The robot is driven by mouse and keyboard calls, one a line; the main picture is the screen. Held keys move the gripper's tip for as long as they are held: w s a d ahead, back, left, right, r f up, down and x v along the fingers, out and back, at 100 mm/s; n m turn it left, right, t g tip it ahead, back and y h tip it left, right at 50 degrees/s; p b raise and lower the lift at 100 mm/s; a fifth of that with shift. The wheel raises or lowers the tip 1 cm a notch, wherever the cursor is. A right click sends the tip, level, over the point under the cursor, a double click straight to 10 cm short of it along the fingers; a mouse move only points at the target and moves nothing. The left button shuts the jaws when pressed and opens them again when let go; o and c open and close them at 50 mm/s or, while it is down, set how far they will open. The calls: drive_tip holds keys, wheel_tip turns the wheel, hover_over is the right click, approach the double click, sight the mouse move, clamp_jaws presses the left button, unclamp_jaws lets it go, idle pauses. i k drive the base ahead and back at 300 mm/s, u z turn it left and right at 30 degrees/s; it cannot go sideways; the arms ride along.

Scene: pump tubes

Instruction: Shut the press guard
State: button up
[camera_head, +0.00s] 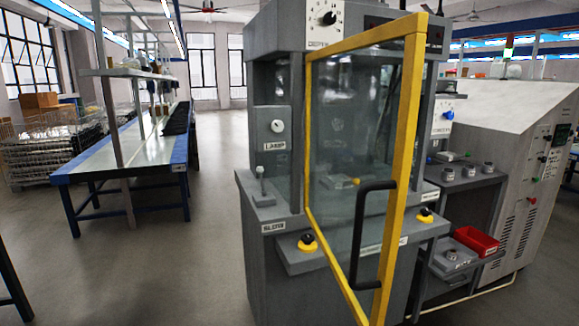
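The press guard (408,130) is a clear panel in a yellow frame on the grey press (262,215). It stands swung open, its near edge out toward me. A black bar handle (360,235) is fixed on that near edge. The press work area shows partly through the panel. My gripper is not in view, so I cannot see how it stands to the handle.
Yellow-ringed black buttons (307,243) sit on the press front. A side shelf (465,178) and a red bin (477,241) stand right, beside a large grey cabinet (520,140). A long workbench (120,165) stands left. The floor (180,270) between is clear.

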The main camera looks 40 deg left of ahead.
sight(413, 27)
drive_tip(key=u, duration=0.05)
drive_tip(key=k, duration=0.15)
drive_tip(key=u, duration=1.4)
drive_tip(key=k, duration=1.25)
drive_tip(key=u, duration=0.55)
drive_tip(key=i, duration=0.95)
drive_tip(key=z, duration=0.65)
